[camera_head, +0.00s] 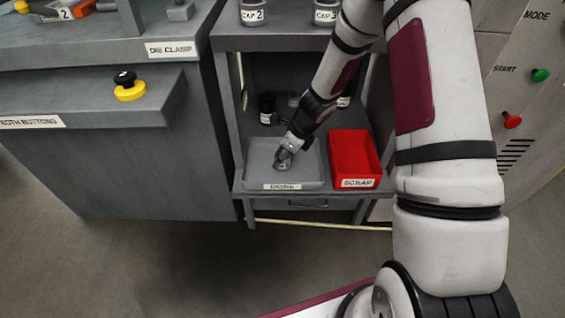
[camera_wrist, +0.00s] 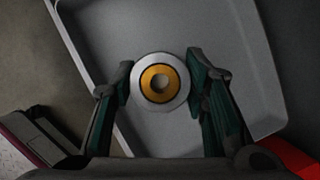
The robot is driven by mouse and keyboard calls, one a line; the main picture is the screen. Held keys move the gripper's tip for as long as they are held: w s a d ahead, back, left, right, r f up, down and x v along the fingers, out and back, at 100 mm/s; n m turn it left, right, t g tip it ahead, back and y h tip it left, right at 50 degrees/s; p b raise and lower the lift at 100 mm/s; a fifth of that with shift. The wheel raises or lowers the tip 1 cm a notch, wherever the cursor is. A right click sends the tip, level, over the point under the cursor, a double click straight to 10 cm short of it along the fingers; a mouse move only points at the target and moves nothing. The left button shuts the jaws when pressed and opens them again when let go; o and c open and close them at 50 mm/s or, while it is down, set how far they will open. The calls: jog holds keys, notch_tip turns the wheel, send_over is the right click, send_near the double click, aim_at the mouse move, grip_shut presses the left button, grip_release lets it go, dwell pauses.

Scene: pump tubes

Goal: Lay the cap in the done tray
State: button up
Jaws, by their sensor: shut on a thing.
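The cap (camera_wrist: 160,82) shows in the wrist view as a round light-grey ring with a yellow inner ring and a grey centre. My gripper (camera_wrist: 160,86) is shut on it, with one dark finger on each side. The grey done tray (camera_head: 257,151), labelled DONE, stands on the low shelf in the head view. My gripper (camera_head: 284,158) is over the middle to right part of this tray. The tray floor (camera_wrist: 200,40) lies behind the cap in the wrist view. I cannot tell whether the cap touches the tray floor. The cap is mostly hidden in the head view.
A red scrap bin (camera_head: 354,153) stands close to the right of the tray. Dark bottles, one of them on the left (camera_head: 267,107), stand behind the tray under the upper shelf. Cups labelled CAP 2 (camera_head: 253,14) and CAP 3 (camera_head: 325,13) sit on the upper shelf.

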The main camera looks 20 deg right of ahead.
notch_tip(320, 180, down, 3)
jog(key=shift+r+b, duration=0.1)
jog(key=shift+b, duration=0.55)
jog(key=o, duration=1.4)
jog(key=shift+c, duration=0.2)
